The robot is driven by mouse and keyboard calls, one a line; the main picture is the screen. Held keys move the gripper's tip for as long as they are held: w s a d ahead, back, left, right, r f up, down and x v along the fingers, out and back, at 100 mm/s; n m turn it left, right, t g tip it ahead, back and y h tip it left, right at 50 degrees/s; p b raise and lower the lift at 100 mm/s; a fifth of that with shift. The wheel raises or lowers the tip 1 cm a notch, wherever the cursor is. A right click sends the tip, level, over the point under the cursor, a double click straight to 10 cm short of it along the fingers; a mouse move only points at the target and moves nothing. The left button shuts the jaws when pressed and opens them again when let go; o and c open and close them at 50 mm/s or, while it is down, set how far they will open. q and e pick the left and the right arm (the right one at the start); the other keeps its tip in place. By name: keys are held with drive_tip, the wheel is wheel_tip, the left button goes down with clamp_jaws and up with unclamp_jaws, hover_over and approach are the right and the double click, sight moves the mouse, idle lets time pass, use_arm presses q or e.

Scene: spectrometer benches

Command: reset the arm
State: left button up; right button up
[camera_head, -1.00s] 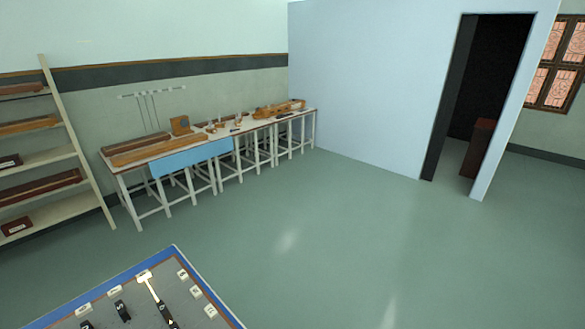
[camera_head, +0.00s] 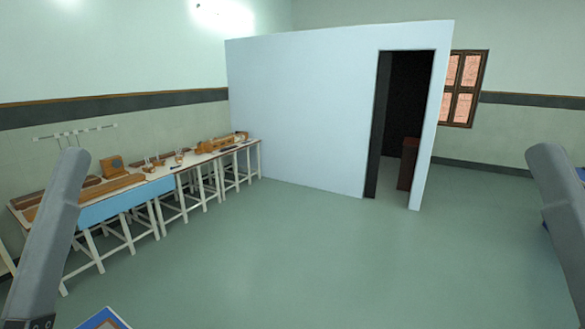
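My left arm link (camera_head: 48,240), grey and rounded at its top, stands up at the left edge. My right arm link (camera_head: 562,225), also grey, stands up at the right edge. Neither gripper shows in the picture, so I cannot see their fingers or whether they hold anything.
A bench (camera_head: 146,190) with wooden apparatus runs along the left wall. A pale blue partition (camera_head: 295,120) with a dark doorway (camera_head: 402,120) stands behind. A blue-edged table corner (camera_head: 104,319) shows at the bottom left. The green floor (camera_head: 290,260) in the middle is clear.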

use_arm(q)
wheel_tip(320, 180, up, 20)
drive_tip(key=d+n+h+p, duration=0.1)
drive_tip(key=n+h+p, duration=0.1)
drive_tip(key=p, duration=1.7)
drive_tip(key=shift+f+p, duration=0.25)
drive_tip(key=shift+p, duration=0.1)
drive_tip(key=shift+s, duration=0.1)
